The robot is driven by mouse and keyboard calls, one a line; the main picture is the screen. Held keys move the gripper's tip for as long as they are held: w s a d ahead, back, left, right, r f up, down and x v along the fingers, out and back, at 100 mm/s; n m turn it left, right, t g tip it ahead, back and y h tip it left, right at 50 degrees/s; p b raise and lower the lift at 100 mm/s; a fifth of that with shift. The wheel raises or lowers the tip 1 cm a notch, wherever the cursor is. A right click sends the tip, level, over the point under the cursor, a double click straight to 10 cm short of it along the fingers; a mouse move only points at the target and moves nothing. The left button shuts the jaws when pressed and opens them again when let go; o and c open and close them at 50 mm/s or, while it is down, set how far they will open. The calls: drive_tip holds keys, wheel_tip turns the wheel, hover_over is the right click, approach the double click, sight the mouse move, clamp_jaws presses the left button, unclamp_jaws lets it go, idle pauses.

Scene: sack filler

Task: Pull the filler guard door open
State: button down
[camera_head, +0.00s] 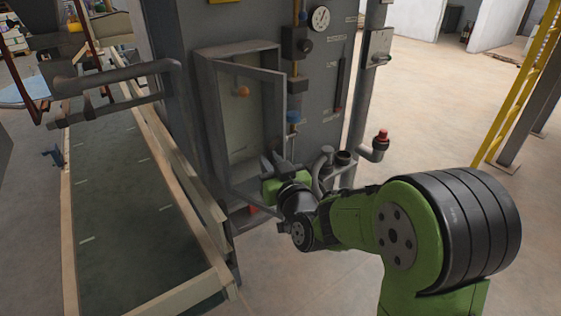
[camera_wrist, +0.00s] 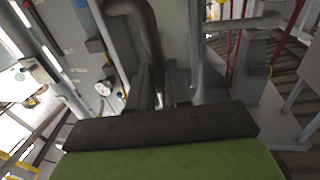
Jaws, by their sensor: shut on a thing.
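The filler guard door (camera_head: 281,110) is a grey-framed, see-through panel on the front of the grey filler cabinet. It stands ajar, its right edge swung out from the housing. An orange knob (camera_head: 243,91) shows through its pane. My gripper (camera_head: 279,163) is at the lower right part of the door and shut on it. In the wrist view my gripper's two dark fingers (camera_wrist: 162,90) close near a grey upright part and a dark curved bar (camera_wrist: 148,30). The exact grip point is partly hidden by the fingers and wrist.
A conveyor (camera_head: 130,190) with pale side rails runs along the left, close to the door. Grey pipes (camera_head: 325,165) and a red-topped elbow pipe (camera_head: 378,145) stand right of the door. A yellow ladder (camera_head: 520,80) is at far right. Floor between is clear.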

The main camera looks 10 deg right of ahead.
drive_tip(key=shift+a+r, duration=0.2)
drive_tip(key=shift+a, duration=0.05)
drive_tip(key=c, duration=1.4)
unclamp_jaws()
drive_tip(key=shift+o, duration=0.8)
drive_tip(key=shift+w+a+f, duration=0.15)
drive_tip(key=shift+w+f, duration=0.05)
drive_tip(key=shift+w, duration=0.05)
drive_tip(key=shift+s+d, duration=0.15)
drive_tip(key=shift+d, duration=0.05)
drive_tip(key=b+v, duration=0.3)
drive_tip(key=v, duration=0.4)
drive_tip(key=shift+s, duration=0.2)
